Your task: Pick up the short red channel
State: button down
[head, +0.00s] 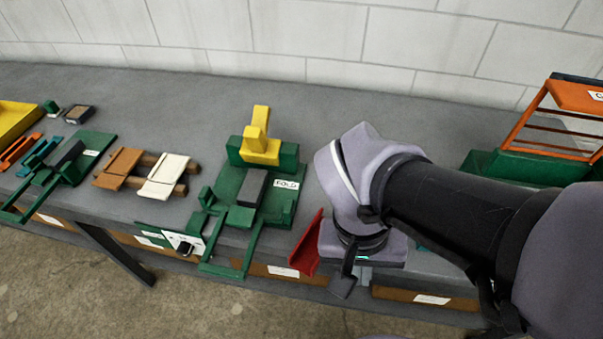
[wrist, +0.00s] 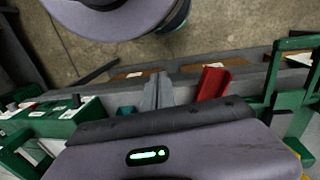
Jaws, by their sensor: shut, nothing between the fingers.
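The short red channel (head: 306,248) lies near the front edge of the grey bench, tilted, just left of my gripper (head: 345,285) in the head view. In the wrist view the red channel (wrist: 211,84) is right of my gripper (wrist: 156,92), with a gap between them. My gripper points down by the bench's front edge, shut and empty. My wrist hides part of the bench and perhaps one end of the channel.
A green machine labelled FOLD (head: 235,205) with a yellow block stands left of the channel. Brown and white pieces (head: 145,172) lie further left. An orange-framed green machine (head: 530,165) stands at right. The bench's back strip is clear.

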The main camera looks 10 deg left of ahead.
notch_tip(320, 180, down, 4)
jog(key=a+f+n+h, duration=0.1)
jog(key=a+n+h, duration=0.15)
jog(key=h, duration=0.25)
jog(key=n+t+b, duration=0.2)
jog(key=n+t, duration=1)
jog(key=t, duration=0.5)
send_near(305, 259)
jog(key=s+a, duration=0.1)
jog(key=a, duration=0.4)
jog(key=b+x, duration=0.2)
jog(key=x, duration=0.7)
jog(key=shift+w+d, duration=0.15)
jog(key=shift+d, duration=0.1)
jog(key=shift+m, duration=0.25)
